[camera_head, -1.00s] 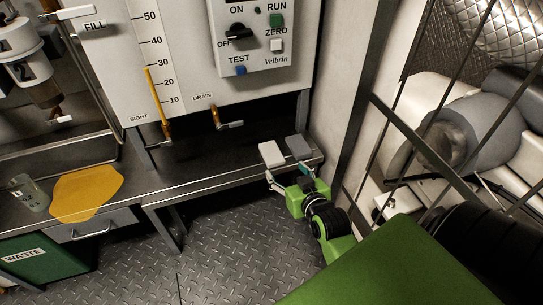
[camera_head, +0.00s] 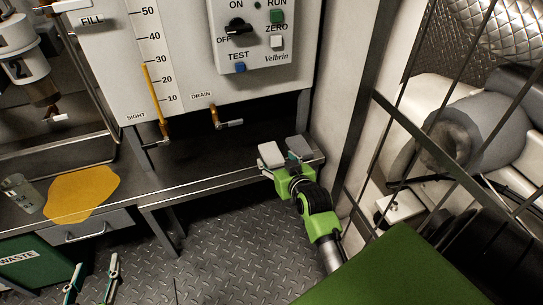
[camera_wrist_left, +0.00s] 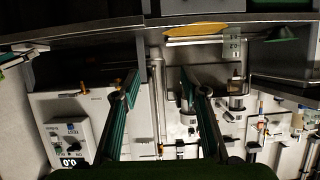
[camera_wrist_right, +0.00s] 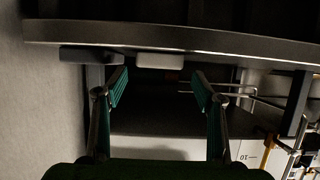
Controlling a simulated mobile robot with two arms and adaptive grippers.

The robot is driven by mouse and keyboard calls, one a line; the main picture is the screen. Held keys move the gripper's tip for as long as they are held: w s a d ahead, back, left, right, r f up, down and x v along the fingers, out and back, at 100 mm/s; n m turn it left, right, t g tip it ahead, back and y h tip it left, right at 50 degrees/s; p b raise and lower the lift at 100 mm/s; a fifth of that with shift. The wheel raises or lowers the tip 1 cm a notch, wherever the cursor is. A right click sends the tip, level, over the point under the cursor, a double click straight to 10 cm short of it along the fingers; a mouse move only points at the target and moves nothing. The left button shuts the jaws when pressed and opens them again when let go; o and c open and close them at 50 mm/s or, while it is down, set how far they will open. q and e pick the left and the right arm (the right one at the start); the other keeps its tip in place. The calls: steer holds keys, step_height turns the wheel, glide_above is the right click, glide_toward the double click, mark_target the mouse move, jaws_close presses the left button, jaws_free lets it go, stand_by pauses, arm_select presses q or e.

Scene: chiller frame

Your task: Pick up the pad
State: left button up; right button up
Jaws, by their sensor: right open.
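Two small flat pads lie side by side at the right end of the dark metal bench: a white pad (camera_head: 271,154) and a grey pad (camera_head: 298,146). My right gripper (camera_head: 285,166) is open at the bench's front edge, just in front of them; one finger partly covers the grey pad. In the right wrist view the white pad (camera_wrist_right: 160,61) shows beyond the gap between the open fingers (camera_wrist_right: 160,84), and the grey pad (camera_wrist_right: 90,55) lies left of it. I cannot tell if anything touches. My left gripper (camera_head: 96,263) is open and empty at lower left.
A yellow cloth-like patch (camera_head: 82,192) and a clear cup (camera_head: 22,192) are on the left bench, above a green waste bin (camera_head: 25,264). The control panel (camera_head: 250,38) and drain tap (camera_head: 222,120) stand above the bench. A wire guard (camera_head: 425,137) stands at right.

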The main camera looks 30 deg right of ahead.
mark_target(273, 154)
steer(key=b+x, duration=0.2)
steer(key=x, duration=0.2)
steer(key=shift+w+d, duration=0.15)
steer(key=shift+w, duration=0.2)
arm_select(q)
step_height(273, 154, up, 11)
steer(key=w+d+t+h, duration=0.2)
steer(key=t, duration=0.4)
steer(key=shift+r, duration=0.15)
arm_select(e)
steer(key=c, duration=1)
